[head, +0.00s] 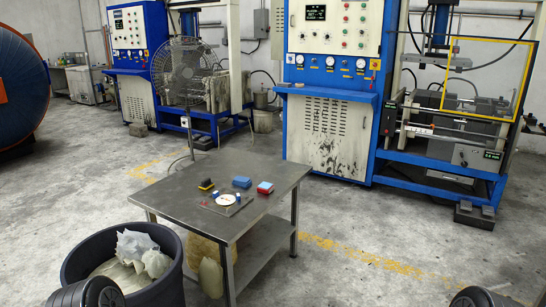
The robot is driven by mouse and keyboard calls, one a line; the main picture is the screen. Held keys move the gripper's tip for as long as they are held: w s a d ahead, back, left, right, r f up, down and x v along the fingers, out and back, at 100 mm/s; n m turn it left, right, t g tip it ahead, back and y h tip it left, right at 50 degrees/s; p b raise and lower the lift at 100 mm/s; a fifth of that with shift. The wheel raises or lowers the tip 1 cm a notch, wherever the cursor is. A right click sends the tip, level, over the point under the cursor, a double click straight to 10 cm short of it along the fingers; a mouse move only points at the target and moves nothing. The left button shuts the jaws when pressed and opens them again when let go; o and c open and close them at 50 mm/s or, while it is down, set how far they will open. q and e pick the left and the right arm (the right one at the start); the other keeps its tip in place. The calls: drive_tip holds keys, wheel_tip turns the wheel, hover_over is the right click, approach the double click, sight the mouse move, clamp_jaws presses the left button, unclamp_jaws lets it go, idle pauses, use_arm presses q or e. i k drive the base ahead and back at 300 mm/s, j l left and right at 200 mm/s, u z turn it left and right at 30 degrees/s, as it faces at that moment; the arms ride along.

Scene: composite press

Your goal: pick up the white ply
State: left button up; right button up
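A small round white piece (226,199), which looks like the white ply, lies flat on a thin grey plate (240,207) on the metal table (170,187). Small blue-and-white bits sit at its edge on either side. Dark rounded parts of my two arms show at the bottom left and bottom right edges of the head view, well apart from the white piece. Neither of my grippers can be seen. Nothing covers the white piece.
On the table are a blue block (242,182), a red-and-blue block (265,188) and a black-and-yellow item (206,184). A dark tub (167,279) with crumpled white material (136,246) stands front left. Blue-framed presses stand behind. Floor right of the table is clear.

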sight(225, 200)
drive_tip(key=i+z, duration=0.1)
drive_tip(key=i, duration=0.5)
drive_tip(key=i+j+z, duration=0.1)
drive_tip(key=i, duration=0.45)
drive_tip(key=i+j+z, duration=0.1)
drive_tip(key=i, duration=0.45)
drive_tip(key=i+j, duration=0.2)
drive_tip(key=i, duration=0.4)
drive_tip(key=z, duration=0.05)
